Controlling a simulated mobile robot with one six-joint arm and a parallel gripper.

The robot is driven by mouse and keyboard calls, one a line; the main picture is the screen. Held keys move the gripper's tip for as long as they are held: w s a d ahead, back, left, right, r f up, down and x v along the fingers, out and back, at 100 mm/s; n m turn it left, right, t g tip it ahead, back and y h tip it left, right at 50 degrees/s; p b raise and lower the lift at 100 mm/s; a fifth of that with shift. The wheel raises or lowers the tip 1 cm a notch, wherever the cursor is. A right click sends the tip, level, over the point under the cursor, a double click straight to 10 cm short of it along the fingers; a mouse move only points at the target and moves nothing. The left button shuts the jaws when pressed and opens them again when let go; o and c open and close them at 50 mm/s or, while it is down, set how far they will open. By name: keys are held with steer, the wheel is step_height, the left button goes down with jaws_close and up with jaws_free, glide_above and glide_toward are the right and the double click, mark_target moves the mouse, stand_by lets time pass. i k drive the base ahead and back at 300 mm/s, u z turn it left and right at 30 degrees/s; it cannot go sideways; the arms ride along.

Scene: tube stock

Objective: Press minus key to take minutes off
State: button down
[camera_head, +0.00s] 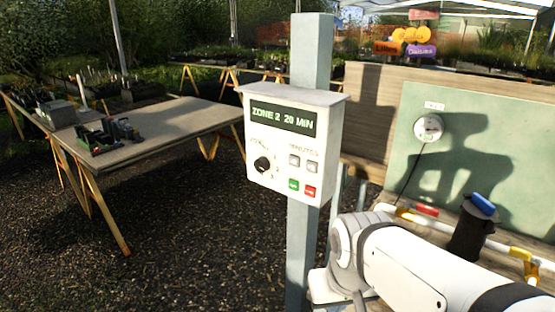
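A white control box (263,187) is fixed to a grey post (311,60). Its dark display (283,118) reads "ZONE 2 20 MIN". Below the display on the right, under a small label that seems to read "MINUTES", are a left grey key (294,160) and a right grey key (313,166). Their marks are too small to read, so I cannot tell which is minus. A black knob (262,164) is at the left. A green button (293,184) and a red button (310,191) sit lower. My white arm shows at the bottom right; my gripper is out of view.
A wooden-legged table (185,118) with trays stands at the left. A green panel (460,120) with a round white dial (428,127) is at the right. Space before the box's face looks clear.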

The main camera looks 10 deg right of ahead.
mark_target(294, 161)
steer(key=z, duration=1.85)
steer(key=k, duration=1.6)
steer(key=u, duration=1.5)
steer(key=i, duration=1)
